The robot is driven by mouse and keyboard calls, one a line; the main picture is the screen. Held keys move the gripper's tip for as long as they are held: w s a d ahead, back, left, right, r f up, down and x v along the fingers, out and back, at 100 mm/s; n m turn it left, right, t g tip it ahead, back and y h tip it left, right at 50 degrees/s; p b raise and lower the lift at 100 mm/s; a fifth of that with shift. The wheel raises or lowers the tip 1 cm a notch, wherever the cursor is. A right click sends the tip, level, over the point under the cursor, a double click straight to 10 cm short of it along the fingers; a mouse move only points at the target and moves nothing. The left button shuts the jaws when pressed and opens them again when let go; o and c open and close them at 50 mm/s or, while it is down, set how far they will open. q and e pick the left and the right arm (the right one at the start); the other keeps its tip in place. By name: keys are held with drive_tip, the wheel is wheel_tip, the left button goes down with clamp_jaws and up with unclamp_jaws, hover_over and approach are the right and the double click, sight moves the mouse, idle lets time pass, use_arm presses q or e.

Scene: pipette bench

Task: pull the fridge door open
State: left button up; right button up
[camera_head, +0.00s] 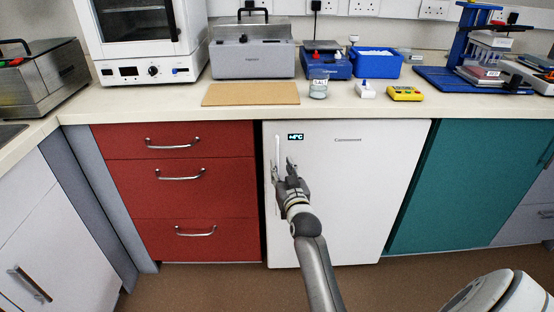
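The white fridge (360,190) stands under the bench with its door shut, and a small display reading 4°C (295,137) is at its top left. A slim white vertical handle (278,147) runs down the left side of the door. My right gripper (283,165) is in front of the door at the handle's lower end. Its two fingers are spread apart, one on each side of the line of the handle. I cannot tell whether they touch it. My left gripper is not in view.
Red drawers (200,195) with metal handles are left of the fridge, and a teal cabinet (465,185) is right of it. The worktop above holds a cork-coloured board (250,94), a beaker (318,86) and lab devices. The brown floor in front is clear.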

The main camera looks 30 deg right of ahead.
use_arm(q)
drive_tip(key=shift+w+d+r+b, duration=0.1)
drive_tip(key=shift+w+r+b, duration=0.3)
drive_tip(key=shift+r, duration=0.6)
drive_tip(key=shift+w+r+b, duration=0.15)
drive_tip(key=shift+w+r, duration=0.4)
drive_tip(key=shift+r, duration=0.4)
use_arm(e)
drive_tip(key=x, duration=0.6)
drive_tip(key=shift+w+d, duration=0.15)
drive_tip(key=shift+w, duration=0.25)
drive_tip(key=shift+c, duration=0.4)
clamp_jaws()
